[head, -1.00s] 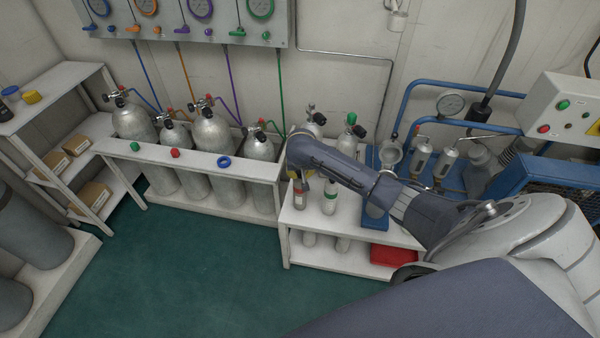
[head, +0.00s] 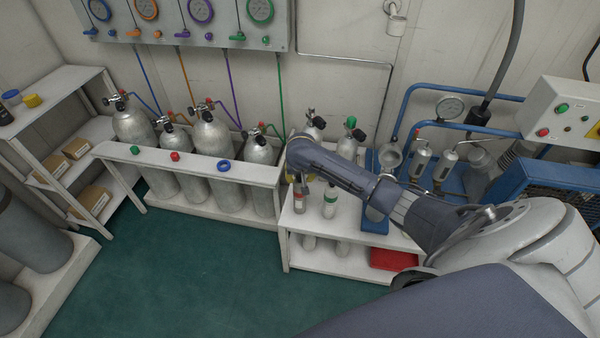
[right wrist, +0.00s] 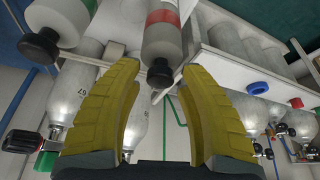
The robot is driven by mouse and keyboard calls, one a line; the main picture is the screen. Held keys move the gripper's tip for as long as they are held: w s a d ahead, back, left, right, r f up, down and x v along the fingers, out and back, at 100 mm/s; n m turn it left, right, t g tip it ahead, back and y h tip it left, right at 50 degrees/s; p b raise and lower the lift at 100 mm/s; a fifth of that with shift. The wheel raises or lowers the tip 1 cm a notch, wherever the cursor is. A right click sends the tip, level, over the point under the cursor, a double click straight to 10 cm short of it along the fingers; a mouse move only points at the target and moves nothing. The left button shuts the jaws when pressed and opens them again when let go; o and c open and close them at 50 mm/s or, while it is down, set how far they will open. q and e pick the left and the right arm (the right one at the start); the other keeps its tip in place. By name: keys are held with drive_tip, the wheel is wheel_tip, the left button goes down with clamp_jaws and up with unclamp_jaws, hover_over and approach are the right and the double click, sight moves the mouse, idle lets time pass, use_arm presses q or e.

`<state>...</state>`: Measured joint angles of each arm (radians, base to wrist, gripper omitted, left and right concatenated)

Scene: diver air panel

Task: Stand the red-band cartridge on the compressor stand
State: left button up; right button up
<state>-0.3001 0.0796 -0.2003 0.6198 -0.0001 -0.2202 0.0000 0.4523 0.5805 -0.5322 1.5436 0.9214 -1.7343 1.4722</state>
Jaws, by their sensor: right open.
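The red-band cartridge (head: 299,203) stands upright on the white bench, a pale grey cylinder with a red band. In the right wrist view the cartridge (right wrist: 163,38) hangs at the top of the picture, its black knob toward me between the fingertips. My right gripper (head: 301,183) is above it, open, with yellow fingers; its fingertips (right wrist: 160,70) lie either side of the knob, not closed on it. A green-band cartridge (head: 330,205) stands just to the right. A blue stand (head: 375,218) is partly hidden behind my right arm; I cannot tell whether it is the compressor stand. My left gripper is out of view.
Silver cylinders (head: 212,138) stand in a white rack at left of the bench (head: 345,262). A red box (head: 393,259) is on the lower shelf. Blue piping and filter housings (head: 421,160) crowd the back right. The green floor (head: 195,265) is clear.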

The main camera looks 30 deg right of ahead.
drive_tip(key=v, duration=1.1)
drive_tip(key=s+a+f+n+t+y, duration=0.1)
drive_tip(key=a+f+n+t+y, duration=0.1)
drive_tip(key=a+f, duration=0.4)
drive_tip(key=a+f+n+t+y, duration=0.2)
drive_tip(key=a+f, duration=0.1)
drive_tip(key=a, duration=0.5)
drive_tip(key=s+d+f+n+g, duration=0.1)
drive_tip(key=s+f, duration=0.5)
drive_tip(key=f, duration=0.5)
drive_tip(key=s+d+f+g+h, duration=0.1)
drive_tip(key=s+f, duration=0.5)
drive_tip(key=f, duration=0.4)
drive_tip(key=s+d+f+n+g, duration=0.1)
drive_tip(key=s+f, duration=0.5)
drive_tip(key=f, duration=0.5)
drive_tip(key=s+f+n+g, duration=0.1)
drive_tip(key=s+f, duration=0.4)
drive_tip(key=s, duration=0.7)
drive_tip(key=s+f+n+g, duration=0.1)
drive_tip(key=s+f, duration=0.4)
drive_tip(key=s, duration=0.7)
drive_tip(key=s+f+n+g, duration=0.1)
drive_tip(key=s+f, duration=0.4)
drive_tip(key=s, duration=0.7)
drive_tip(key=shift+f+n+g+h, duration=0.3)
drive_tip(key=shift+f+h, duration=0.1)
drive_tip(key=shift+s, duration=0.25)
